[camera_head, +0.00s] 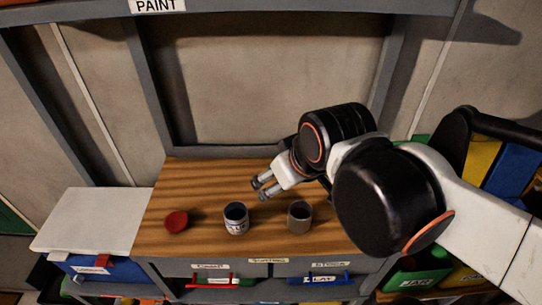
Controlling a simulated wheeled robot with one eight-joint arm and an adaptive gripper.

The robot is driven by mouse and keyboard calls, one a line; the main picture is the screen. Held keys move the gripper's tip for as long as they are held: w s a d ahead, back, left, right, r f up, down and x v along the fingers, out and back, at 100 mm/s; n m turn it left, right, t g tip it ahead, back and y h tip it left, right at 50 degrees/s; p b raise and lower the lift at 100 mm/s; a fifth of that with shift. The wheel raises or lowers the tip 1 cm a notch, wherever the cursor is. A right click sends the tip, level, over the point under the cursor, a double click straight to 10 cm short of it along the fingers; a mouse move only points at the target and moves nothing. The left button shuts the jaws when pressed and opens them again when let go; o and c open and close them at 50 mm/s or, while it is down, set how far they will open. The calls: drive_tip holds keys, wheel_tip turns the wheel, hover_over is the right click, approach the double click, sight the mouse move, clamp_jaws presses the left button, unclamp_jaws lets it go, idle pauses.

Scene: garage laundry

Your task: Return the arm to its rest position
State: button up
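My arm reaches in from the right edge. My gripper (260,189) is over the wooden worktop (190,255), pointing left and down. Its two grey fingertips show with a small gap between them, and nothing is held. A pale can with a dark inside (236,225) stands below and left of the fingertips. A brownish cup (300,221) stands below and right of them. Neither shows contact with the gripper. A red round piece (176,221) lies at the left of the worktop.
A white panel (92,222) adjoins the worktop on the left. Labelled bins, one with a red handle (219,281), sit under the front edge. A shelf marked PAINT (158,5) crosses above. Yellow and blue containers (512,172) stand at the right behind my arm.

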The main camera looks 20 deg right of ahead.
drive_tip(key=shift+s+d+m+t, duration=0.2)
drive_tip(key=shift+s+m+t, duration=0.2)
drive_tip(key=shift+m, duration=0.6)
drive_tip(key=shift+f+b, duration=0.55)
drive_tip(key=shift+f, duration=0.05)
